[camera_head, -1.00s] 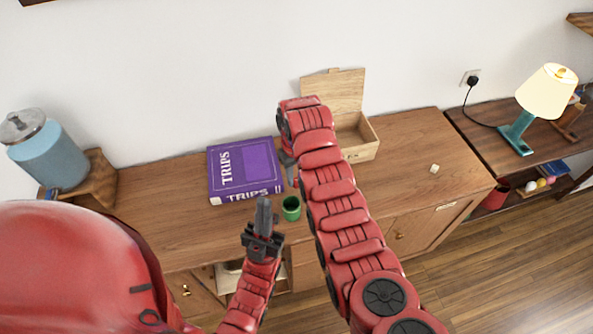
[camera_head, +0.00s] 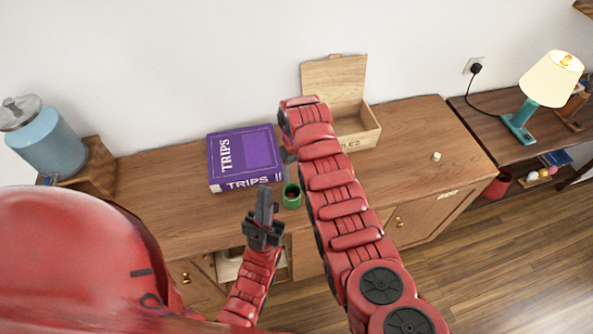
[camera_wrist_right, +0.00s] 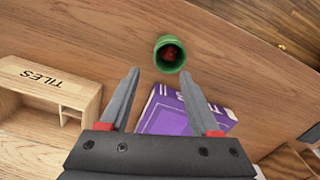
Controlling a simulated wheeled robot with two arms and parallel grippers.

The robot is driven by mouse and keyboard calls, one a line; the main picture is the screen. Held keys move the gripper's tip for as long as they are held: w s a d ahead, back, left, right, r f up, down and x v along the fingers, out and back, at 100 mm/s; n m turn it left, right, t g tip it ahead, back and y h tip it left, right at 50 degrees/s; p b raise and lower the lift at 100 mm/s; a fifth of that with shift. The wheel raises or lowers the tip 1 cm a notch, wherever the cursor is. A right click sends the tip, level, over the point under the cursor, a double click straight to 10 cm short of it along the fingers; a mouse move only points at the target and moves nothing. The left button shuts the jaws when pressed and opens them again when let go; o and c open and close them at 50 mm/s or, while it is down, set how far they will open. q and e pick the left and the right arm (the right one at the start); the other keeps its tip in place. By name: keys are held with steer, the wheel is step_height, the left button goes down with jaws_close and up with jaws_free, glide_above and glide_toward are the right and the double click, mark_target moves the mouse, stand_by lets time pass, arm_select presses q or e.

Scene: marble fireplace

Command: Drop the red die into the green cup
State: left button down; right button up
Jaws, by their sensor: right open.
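The green cup (camera_head: 292,196) stands upright near the front edge of the wooden cabinet; it also shows in the right wrist view (camera_wrist_right: 162,43). The red die (camera_wrist_right: 170,54) lies inside the cup, mostly in shadow. My right gripper (camera_wrist_right: 159,73) is open and empty above the cabinet, with the cup just beyond its fingertips; in the head view my right arm hides most of it. My left gripper (camera_head: 264,204) is in front of the cabinet, left of the cup, with nothing visible in it; its finger gap cannot be made out.
A purple TRIPS box (camera_head: 245,158) lies left of the cup. An open wooden TILES box (camera_head: 358,128) stands behind my right arm. A small white object (camera_head: 436,157) lies at the right on clear cabinet top. A lamp (camera_head: 546,85) stands on the table at far right.

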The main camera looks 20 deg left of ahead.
step_height(320, 180, up, 17)
steer(key=p, duration=0.1)
steer(key=shift+r, duration=0.2)
stand_by(0.5)
stand_by(0.3)
